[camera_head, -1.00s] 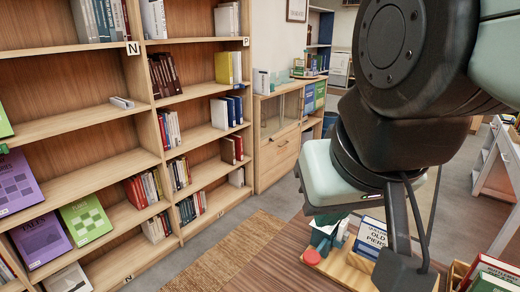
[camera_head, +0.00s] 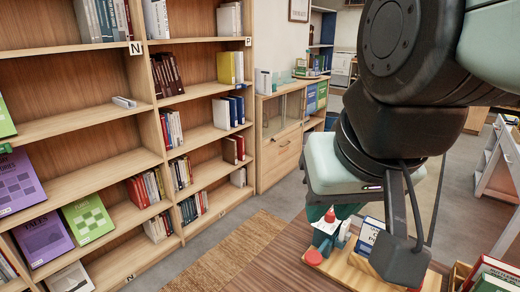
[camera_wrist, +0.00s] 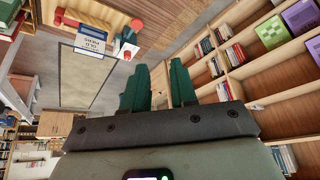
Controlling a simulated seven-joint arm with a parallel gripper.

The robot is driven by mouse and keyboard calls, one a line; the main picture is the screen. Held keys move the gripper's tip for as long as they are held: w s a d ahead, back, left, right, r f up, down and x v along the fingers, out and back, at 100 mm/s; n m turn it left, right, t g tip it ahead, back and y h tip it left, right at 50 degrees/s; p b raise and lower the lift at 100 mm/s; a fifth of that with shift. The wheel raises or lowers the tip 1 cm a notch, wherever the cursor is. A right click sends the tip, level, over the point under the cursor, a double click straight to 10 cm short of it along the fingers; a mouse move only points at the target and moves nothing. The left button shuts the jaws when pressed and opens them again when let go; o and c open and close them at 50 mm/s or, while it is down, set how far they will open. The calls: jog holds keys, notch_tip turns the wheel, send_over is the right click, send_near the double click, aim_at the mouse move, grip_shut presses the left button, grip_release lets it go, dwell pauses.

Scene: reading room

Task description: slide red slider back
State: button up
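A wooden board (camera_head: 352,272) lies on the table at the lower middle of the head view. A small white piece with a red top (camera_head: 330,218) stands on it, and a round red knob (camera_head: 313,257) is at its near left end. In the wrist view the red-topped piece (camera_wrist: 126,46) and red knob (camera_wrist: 136,24) show beyond the fingertips. I cannot tell for certain which red part is the slider. My gripper (camera_wrist: 158,82) has dark green fingers, parted with nothing visible between them. In the head view my gripper hangs above the board, its fingers partly hidden.
A blue and white book (camera_head: 369,236) titled "Old Piers" stands behind my gripper on the board's right side. A box of books (camera_head: 487,272) is at the lower right. A tall bookshelf (camera_head: 120,180) fills the left, apart from the table.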

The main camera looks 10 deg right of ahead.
jog(key=o, duration=0.4)
jog(key=w, duration=0.1)
jog(key=w+d+m, duration=0.1)
jog(key=w, duration=0.1)
jog(key=w+d+f+m+g, duration=0.1)
jog(key=shift+w+d+y, duration=0.15)
jog(key=shift+w+y, duration=0.05)
jog(key=shift+y, duration=0.2)
jog(key=w+d+f+m+g, duration=0.1)
jog(key=w+d+f+m, duration=0.3)
jog(key=d+f, duration=0.3)
jog(key=w+d+f+m+g, duration=0.1)
jog(key=w+d+f+m, duration=0.3)
jog(key=d, duration=0.5)
jog(key=w+d+f+m+g, duration=0.1)
jog(key=w+d+f+m, duration=0.2)
jog(key=d+f+m, duration=0.45)
jog(key=s+d+f+g+h, duration=0.1)
jog(key=s+d+f, duration=0.1)
jog(key=d+f, duration=0.65)
jog(key=shift+m, duration=0.25)
jog(key=f, duration=0.2)
jog(key=d+f, duration=0.1)
jog(key=f, duration=0.2)
jog(key=d+f, duration=0.1)
jog(key=f, duration=0.2)
jog(key=shift+s+f, duration=0.2)
jog(key=shift+c, duration=0.3)
grip_shut()
